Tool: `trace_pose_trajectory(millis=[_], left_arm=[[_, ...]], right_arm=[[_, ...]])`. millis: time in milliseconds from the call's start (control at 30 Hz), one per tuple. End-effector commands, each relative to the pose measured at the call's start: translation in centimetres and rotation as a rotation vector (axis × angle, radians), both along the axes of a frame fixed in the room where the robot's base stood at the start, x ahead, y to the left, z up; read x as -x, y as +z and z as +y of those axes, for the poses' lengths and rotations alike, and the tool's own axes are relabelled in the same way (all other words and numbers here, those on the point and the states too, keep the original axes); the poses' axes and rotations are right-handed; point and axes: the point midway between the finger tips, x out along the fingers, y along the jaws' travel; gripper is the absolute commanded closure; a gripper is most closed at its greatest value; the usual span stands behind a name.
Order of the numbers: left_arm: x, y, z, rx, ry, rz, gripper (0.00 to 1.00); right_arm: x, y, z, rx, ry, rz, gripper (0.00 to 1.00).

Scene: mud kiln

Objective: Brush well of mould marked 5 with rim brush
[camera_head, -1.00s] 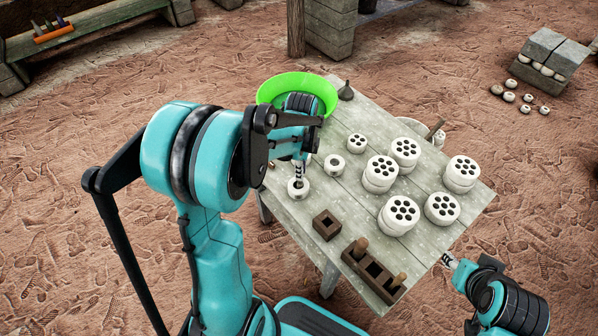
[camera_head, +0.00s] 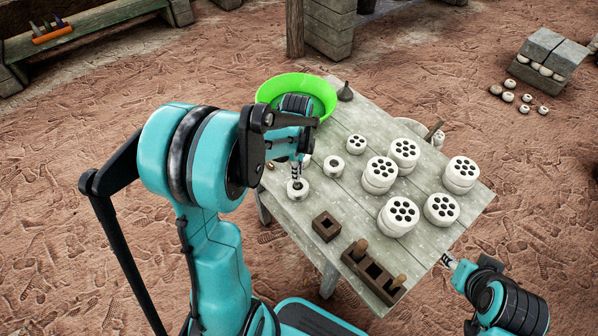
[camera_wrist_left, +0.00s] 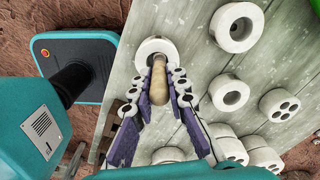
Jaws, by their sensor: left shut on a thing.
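My left gripper (camera_head: 296,174) is over the left side of the table, shut on the rim brush. In the left wrist view, the brush's tan wooden handle (camera_wrist_left: 159,78) stands between my patterned fingers (camera_wrist_left: 160,94). Its tip reaches to a pale round mould (camera_head: 297,193), which also shows in the wrist view (camera_wrist_left: 146,48). The handle and fingers hide the brush head and much of the well, so I cannot tell how deep the brush sits. No number is readable on the mould. My right gripper (camera_head: 447,261) is beyond the table's right front edge, too small to judge.
Another single-well mould (camera_head: 334,165) stands to the right. Several many-holed moulds (camera_head: 379,175) fill the right part of the table. A bright green bowl (camera_head: 328,91) stands at the back. A small brown block (camera_head: 326,226) and a brown rack (camera_head: 372,273) are near the front.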

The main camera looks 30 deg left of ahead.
Motion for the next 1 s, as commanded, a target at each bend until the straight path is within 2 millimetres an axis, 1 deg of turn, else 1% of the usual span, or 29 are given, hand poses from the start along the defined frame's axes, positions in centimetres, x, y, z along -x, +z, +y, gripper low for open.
trace_pose_trajectory(millis=[33, 133, 567, 667, 1000], left_arm=[[0.4, 0.0, -0.1, 0.0, 0.0, 0.0, 1.0], [0.7, 0.0, -0.3, 0.0, -0.001, 0.0, 1.0], [0.8, 0.2, -0.4, 0.0, -0.001, 0.0, 1.0], [0.8, 0.8, -0.4, 0.0, -0.001, 0.0, 1.0], [0.8, 3.7, -0.4, 0.0, -0.001, 0.0, 1.0]], right_arm=[[0.0, 0.1, 0.0, 0.0, 0.0, 0.0, 0.6], [0.0, 0.1, 0.0, 0.0, 0.0, 0.0, 0.6], [0.0, 0.2, 0.0, 0.0, 0.0, 0.0, 0.6], [0.0, 0.7, 0.0, 0.0, 0.0, 0.0, 0.6], [0.0, 3.1, 0.0, 0.0, 0.0, 0.0, 0.6]])
